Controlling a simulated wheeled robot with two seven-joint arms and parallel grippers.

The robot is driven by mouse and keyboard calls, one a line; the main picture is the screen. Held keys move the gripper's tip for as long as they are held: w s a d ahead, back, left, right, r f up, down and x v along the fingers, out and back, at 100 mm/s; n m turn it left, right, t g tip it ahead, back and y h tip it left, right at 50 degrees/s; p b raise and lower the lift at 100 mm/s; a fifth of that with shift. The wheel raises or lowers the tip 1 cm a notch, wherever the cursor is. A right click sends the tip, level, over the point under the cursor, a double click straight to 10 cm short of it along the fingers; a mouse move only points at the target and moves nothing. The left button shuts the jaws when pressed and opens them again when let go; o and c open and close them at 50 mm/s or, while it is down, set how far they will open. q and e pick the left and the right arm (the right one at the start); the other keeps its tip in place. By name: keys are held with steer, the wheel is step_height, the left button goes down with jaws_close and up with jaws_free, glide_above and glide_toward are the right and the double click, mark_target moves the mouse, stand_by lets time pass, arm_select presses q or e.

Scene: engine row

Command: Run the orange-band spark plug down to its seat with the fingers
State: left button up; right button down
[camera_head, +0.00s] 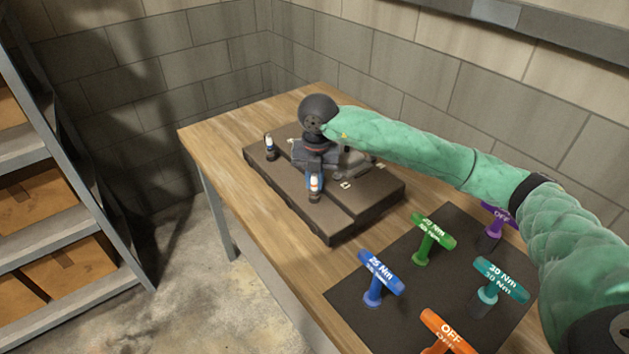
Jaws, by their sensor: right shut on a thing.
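The orange-band spark plug (314,185) stands upright at the near left part of the dark engine block (350,212), white with an orange band. My right gripper (315,178) points down from above and is shut on this plug, with its fingers around the upper part. The plug's lower end is at the block's top; how deep it sits is too small to tell. A second plug (269,147), white with a dark top, stands at the block's far left end, apart from the gripper. My left gripper is not in view.
A black mat (395,325) at the near right holds T-handled tools: blue (380,273), green (433,233), teal (495,285), purple (497,219) and orange (445,333). The wooden table (217,132) is bare at the block's far left. Block walls stand behind; a shelf (65,200) is left.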

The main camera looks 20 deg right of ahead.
steer(key=shift+f, duration=0.15)
steer(key=c, duration=1.3)
jaws_free()
steer(key=shift+c, duration=0.2)
steer(key=shift+o, duration=0.2)
steer(key=shift+w, duration=0.1)
